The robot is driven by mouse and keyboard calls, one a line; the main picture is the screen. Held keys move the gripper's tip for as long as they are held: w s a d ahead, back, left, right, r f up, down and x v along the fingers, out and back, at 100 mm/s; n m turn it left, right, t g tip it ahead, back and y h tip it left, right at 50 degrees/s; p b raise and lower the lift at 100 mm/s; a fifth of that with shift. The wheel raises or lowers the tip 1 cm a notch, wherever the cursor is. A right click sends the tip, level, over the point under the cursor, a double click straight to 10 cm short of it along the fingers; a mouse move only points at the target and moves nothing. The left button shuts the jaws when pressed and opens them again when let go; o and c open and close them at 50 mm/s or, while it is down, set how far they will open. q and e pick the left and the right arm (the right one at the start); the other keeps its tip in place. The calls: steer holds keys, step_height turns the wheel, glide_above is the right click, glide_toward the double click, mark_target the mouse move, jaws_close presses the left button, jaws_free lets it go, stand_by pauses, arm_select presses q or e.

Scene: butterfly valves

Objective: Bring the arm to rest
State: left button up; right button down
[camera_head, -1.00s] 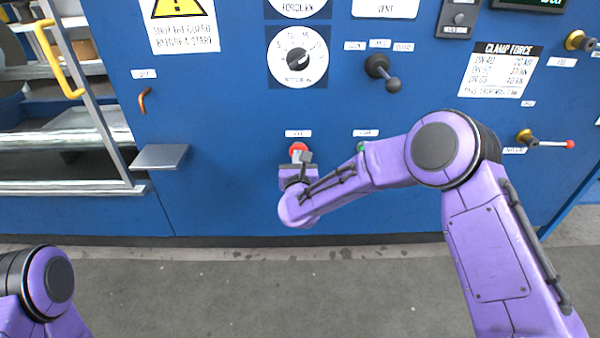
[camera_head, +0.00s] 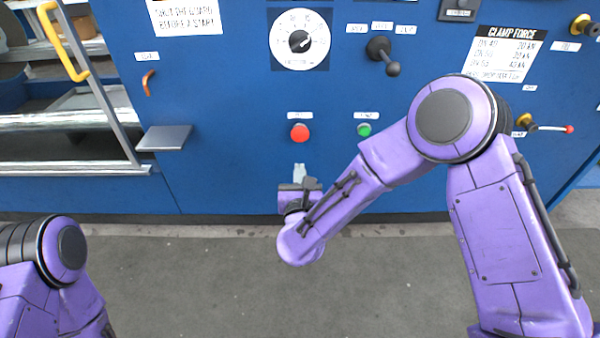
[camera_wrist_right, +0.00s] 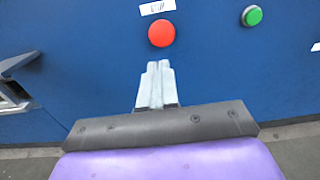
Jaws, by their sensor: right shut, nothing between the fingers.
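My right gripper (camera_head: 300,171) is in front of the blue panel, below the red button (camera_head: 299,132), and apart from it in the head view. In the right wrist view my right gripper's pale fingers (camera_wrist_right: 156,84) are together, with nothing between them. The red button (camera_wrist_right: 161,34) shows above the fingertips there. The green button (camera_head: 364,130) is to the right of the red one; it also shows in the right wrist view (camera_wrist_right: 252,16). Of my left arm only a purple part at the lower left shows; its gripper is out of view.
The blue machine panel (camera_head: 230,150) carries a dial (camera_head: 300,40), a black lever (camera_head: 384,54) and a yellow knob with a red-tipped rod (camera_head: 545,127). A small grey shelf (camera_head: 164,138) sticks out at the left, near a yellow handle (camera_head: 62,42). Grey floor lies below.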

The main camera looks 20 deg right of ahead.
steer(key=s+d+f+n+g+y, duration=0.1)
steer(key=s+f+n+g+y, duration=0.2)
steer(key=f+n, duration=0.6)
steer(key=s+d+f+n+g, duration=0.2)
steer(key=s+f+n, duration=0.35)
steer(key=n, duration=0.75)
steer(key=s+d+f+n+g+h, duration=0.1)
steer(key=s+d+f+n+g, duration=0.3)
steer(key=s, duration=0.5)
steer(key=s+d+f+n+g, duration=0.25)
steer(key=s+d+f, duration=0.2)
steer(key=s, duration=0.35)
steer(key=s+d+f+n+g+h, duration=0.1)
steer(key=s+d+f+n+g, duration=0.25)
steer(key=s+f, duration=0.4)
arm_select(q)
step_height(320, 180, up, 32)
steer(key=p, duration=3.1)
steer(key=shift+f+p, duration=0.15)
steer(key=shift+p, duration=0.25)
arm_select(e)
step_height(320, 180, up, 33)
steer(key=s, duration=0.2)
steer(key=shift+s+d+t, duration=0.25)
steer(key=shift+d+t, duration=0.15)
arm_select(q)
steer(key=shift+w, duration=0.1)
steer(key=shift+c, duration=0.3)
